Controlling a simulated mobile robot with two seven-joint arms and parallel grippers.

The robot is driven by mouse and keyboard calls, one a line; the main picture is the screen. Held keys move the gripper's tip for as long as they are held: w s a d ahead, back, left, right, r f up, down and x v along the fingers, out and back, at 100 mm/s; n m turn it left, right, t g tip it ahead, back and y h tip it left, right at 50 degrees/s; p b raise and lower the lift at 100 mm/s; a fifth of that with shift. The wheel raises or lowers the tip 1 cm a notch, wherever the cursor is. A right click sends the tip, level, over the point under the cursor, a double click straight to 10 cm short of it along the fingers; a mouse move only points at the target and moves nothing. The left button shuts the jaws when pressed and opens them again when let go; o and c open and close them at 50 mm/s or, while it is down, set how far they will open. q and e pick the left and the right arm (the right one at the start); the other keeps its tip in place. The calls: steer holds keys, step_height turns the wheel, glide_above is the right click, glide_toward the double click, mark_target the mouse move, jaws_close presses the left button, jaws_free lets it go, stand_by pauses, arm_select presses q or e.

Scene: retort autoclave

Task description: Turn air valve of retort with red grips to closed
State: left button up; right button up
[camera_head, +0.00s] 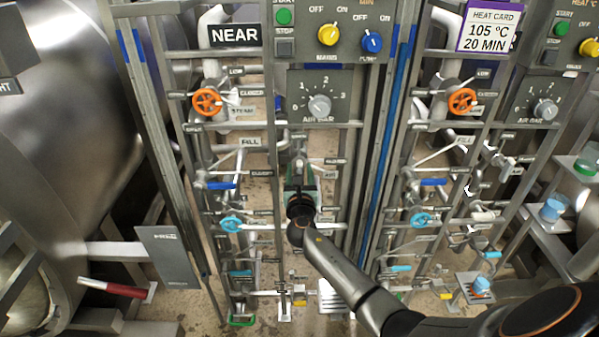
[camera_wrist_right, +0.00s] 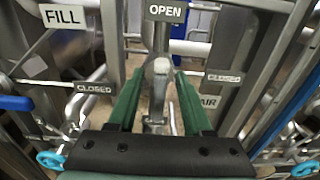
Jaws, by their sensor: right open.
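The air valve's grey lever (camera_wrist_right: 160,85) stands up toward the OPEN plate (camera_wrist_right: 166,11) in the right wrist view. CLOSED plates sit to its left (camera_wrist_right: 89,87) and right (camera_wrist_right: 225,77), and an AIR plate (camera_wrist_right: 209,101) is at the right. My right gripper (camera_wrist_right: 157,80) is open, with one green finger on each side of the lever; I cannot tell whether either touches it. In the head view my right gripper (camera_head: 301,178) is at the panel marked NEAR and hides most of the valve. A red grip (camera_head: 124,290) shows beside the left retort (camera_head: 70,120). My left gripper is not in view.
An orange handwheel (camera_head: 207,102) and a light-blue handwheel (camera_head: 231,224) are left of my right gripper. The air bar dial (camera_head: 319,106) is above it. Grey uprights and pipes crowd both sides. A similar panel with another orange wheel (camera_head: 462,101) stands to the right.

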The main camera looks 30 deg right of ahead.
jaws_close()
stand_by(0.5)
